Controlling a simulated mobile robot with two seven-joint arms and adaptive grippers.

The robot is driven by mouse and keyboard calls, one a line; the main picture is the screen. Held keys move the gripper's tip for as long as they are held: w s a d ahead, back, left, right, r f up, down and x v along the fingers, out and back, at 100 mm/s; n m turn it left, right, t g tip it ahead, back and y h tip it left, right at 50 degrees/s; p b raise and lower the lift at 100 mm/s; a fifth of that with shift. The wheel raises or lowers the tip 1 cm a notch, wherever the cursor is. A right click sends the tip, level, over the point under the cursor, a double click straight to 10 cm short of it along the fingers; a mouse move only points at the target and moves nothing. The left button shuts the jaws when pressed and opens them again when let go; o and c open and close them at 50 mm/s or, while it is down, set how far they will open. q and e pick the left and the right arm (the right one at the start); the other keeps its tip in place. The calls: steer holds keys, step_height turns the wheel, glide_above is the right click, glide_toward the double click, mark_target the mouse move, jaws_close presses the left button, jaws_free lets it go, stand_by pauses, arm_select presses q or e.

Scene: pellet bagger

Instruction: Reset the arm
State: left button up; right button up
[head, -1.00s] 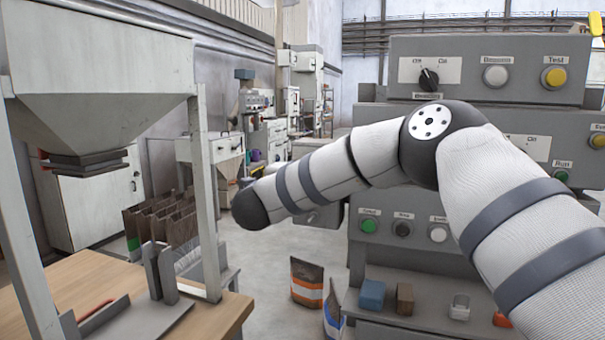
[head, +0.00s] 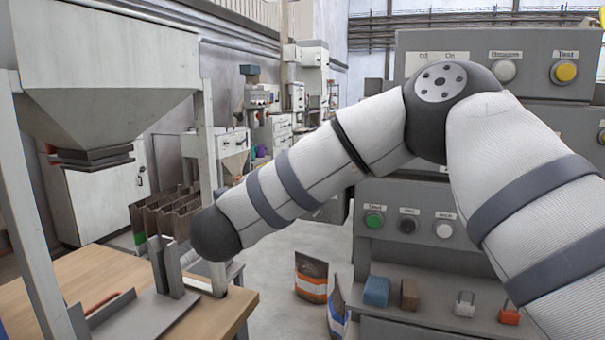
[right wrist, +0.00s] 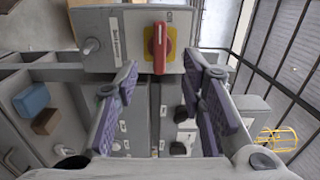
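My right arm crosses the head view from the right, bent at a dark elbow joint. Its forearm slopes down left to a dark rounded joint in front of the wooden table (head: 110,275). My right gripper is not visible in the head view. In the right wrist view my right gripper (right wrist: 160,70) is open, with its two purple-padded fingers wide apart and nothing between the pads. Beyond the fingertips is a red rotary handle (right wrist: 159,50) on a yellow plate, on a grey box. I cannot tell how far off it is. My left gripper is not in view.
A grey control panel (head: 480,215) with buttons stands behind my right arm. Its shelf holds a blue block (head: 376,291) and a brown block (head: 409,294). A hopper (head: 105,70) stands over the table at left. Bags (head: 311,278) stand on the floor between.

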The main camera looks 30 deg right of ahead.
steer(key=shift+s+a, duration=0.5)
steer(key=shift+a, duration=0.05)
steer(key=s+a+f+n+y, duration=0.2)
steer(key=s+f+n+y, duration=0.3)
steer(key=f, duration=0.6)
steer(key=a+f+n+y, duration=0.2)
steer(key=f+n, duration=0.5)
steer(key=f, duration=0.3)
steer(key=s+a+f+n+y, duration=0.3)
steer(key=f+n+y, duration=0.15)
steer(key=f, duration=0.65)
steer(key=s+f+n+g+y, duration=0.1)
steer(key=s+f+n+g, duration=0.3)
steer(key=s+f, duration=0.45)
steer(key=s+f+n+g+y, duration=0.1)
steer(key=s+f+n+g, duration=0.35)
steer(key=s, duration=0.75)
steer(key=s+d+n+g, duration=0.1)
steer(key=s+g, duration=0.1)
steer(key=s, duration=0.5)
steer(key=s+d+f+n+g, duration=0.1)
steer(key=s+g, duration=0.1)
steer(key=s, duration=0.6)
steer(key=shift+s+d+f, duration=0.15)
steer(key=shift+s+d, duration=0.1)
steer(key=shift+d, duration=0.1)
